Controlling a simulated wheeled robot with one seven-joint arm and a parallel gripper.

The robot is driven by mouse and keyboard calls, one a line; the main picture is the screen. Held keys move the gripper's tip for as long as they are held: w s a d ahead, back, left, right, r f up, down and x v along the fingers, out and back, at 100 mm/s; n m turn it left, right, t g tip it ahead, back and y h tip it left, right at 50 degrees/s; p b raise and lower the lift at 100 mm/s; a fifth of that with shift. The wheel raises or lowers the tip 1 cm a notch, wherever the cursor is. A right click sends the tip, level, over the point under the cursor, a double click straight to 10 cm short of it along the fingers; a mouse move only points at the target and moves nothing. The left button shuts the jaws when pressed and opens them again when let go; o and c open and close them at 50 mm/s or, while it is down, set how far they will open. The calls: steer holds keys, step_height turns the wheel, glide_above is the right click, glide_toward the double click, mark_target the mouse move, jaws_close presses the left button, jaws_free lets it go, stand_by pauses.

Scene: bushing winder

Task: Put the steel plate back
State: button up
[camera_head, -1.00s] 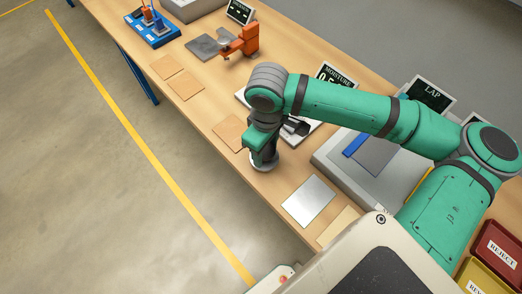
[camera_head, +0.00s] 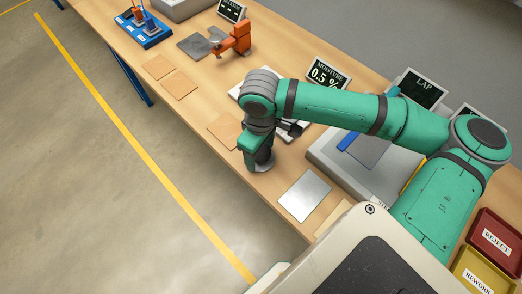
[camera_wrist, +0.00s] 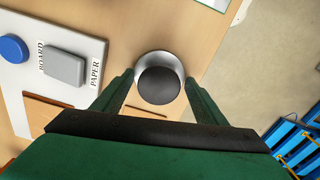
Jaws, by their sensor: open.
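The steel plate (camera_head: 304,195) is a bright silver rectangle lying flat on the wooden table, near its front edge. A pale edge at the top of the wrist view may be part of it. My gripper (camera_wrist: 159,80) points down with its two green fingers apart, left of the plate in the head view. Between and just beyond the fingertips is a round silver piece with a dark domed top (camera_wrist: 158,88). I cannot tell whether the fingers touch it. In the head view that piece (camera_head: 266,162) is partly hidden by my gripper.
A white moisture tester with blue button (camera_wrist: 13,48) and grey block (camera_wrist: 64,67) lies beside my gripper; its display (camera_head: 326,76) reads 0.5 %. A grey lap machine (camera_head: 330,150), red reject bin (camera_head: 494,240) and yellow rework bin (camera_head: 480,272) stand right. Brown squares (camera_head: 179,84) lie left.

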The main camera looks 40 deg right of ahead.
mark_target(260, 152)
step_height(260, 152, up, 12)
steer(key=shift+r, duration=0.15)
stand_by(0.4)
stand_by(0.3)
